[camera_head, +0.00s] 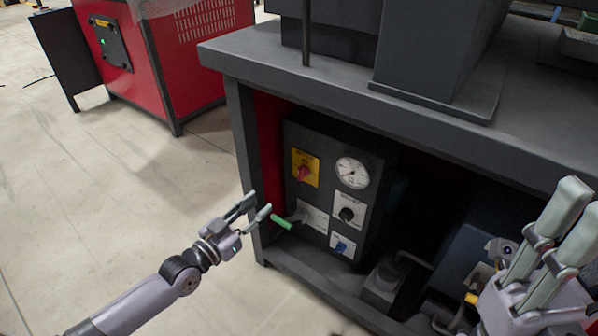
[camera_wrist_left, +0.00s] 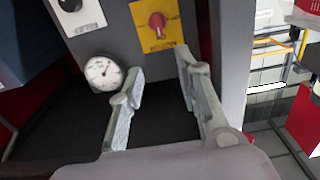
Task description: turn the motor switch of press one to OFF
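A red rotary switch (camera_head: 303,171) sits on a yellow plate at the upper left of the dark control panel under the press table. It also shows in the left wrist view (camera_wrist_left: 157,24), beyond my fingers. The plate's lettering is too small to read, so I cannot tell the knob's setting. My left gripper (camera_head: 259,202) is open and empty, in front of the panel, left of and lower than the switch. In the left wrist view, the finger gap (camera_wrist_left: 160,68) points roughly at the switch, without contact. My right gripper (camera_head: 583,198) is at the right edge, fingers apart and empty.
The panel also holds a round gauge (camera_head: 351,172), a black knob (camera_head: 347,213), a blue switch (camera_head: 341,246) and a green-handled lever (camera_head: 282,222) close to my left fingertips. The table's corner leg (camera_head: 243,150) stands left of the panel. Open floor (camera_head: 90,200) lies left.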

